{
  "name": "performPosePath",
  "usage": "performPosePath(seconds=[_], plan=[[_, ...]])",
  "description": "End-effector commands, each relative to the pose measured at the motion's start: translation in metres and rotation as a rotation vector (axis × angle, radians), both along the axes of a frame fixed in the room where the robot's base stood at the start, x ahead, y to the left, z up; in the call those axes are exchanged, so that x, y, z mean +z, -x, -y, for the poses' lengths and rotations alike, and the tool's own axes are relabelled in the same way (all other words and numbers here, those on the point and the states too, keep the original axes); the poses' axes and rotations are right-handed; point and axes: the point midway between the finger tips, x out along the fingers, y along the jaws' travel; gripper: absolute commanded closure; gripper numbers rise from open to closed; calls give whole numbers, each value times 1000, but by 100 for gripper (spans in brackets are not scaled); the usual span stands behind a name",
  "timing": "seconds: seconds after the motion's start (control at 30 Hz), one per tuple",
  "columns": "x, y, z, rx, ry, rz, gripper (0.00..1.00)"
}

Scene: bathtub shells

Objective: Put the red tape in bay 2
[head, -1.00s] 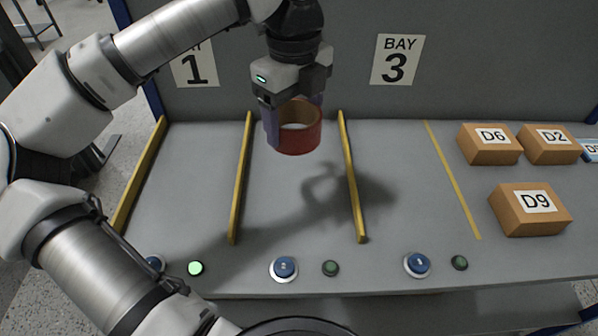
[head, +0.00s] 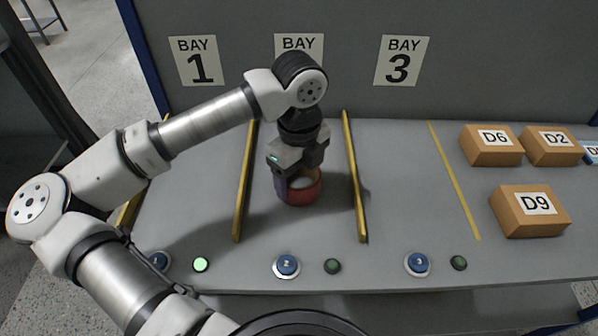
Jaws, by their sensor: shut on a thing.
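The red tape (head: 301,196) is a short red roll with a tan inner wall, in the middle bay between two yellow dividers. My gripper (head: 297,184) points down and is shut on the tape's wall at its left side. The tape is upright on its flat side, at or very near the bench surface; I cannot tell whether it touches. Bay 2 (head: 338,215) is the middle bay, under a sign (head: 299,46) whose number is hidden by my arm.
Yellow dividers (head: 244,190) and (head: 354,185) flank the bay. Blue buttons stand along the front edge, including button 2 (head: 286,266); the green lamp (head: 201,264) at the left is lit. Boxes D6 (head: 490,155), D2 (head: 556,155) and D9 (head: 528,222) sit at the right.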

Motion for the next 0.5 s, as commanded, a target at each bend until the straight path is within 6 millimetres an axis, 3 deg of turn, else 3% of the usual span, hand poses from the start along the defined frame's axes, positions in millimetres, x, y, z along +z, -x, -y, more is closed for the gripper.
performPosePath(seconds=[0.27,0.3,0.43,0.5], plan=[[-4,0,0,0,-1,1,52],[-3,0,0,0,0,0,23],[-2,0,0,0,0,0,6],[-2,0,0,0,0,0,6]])
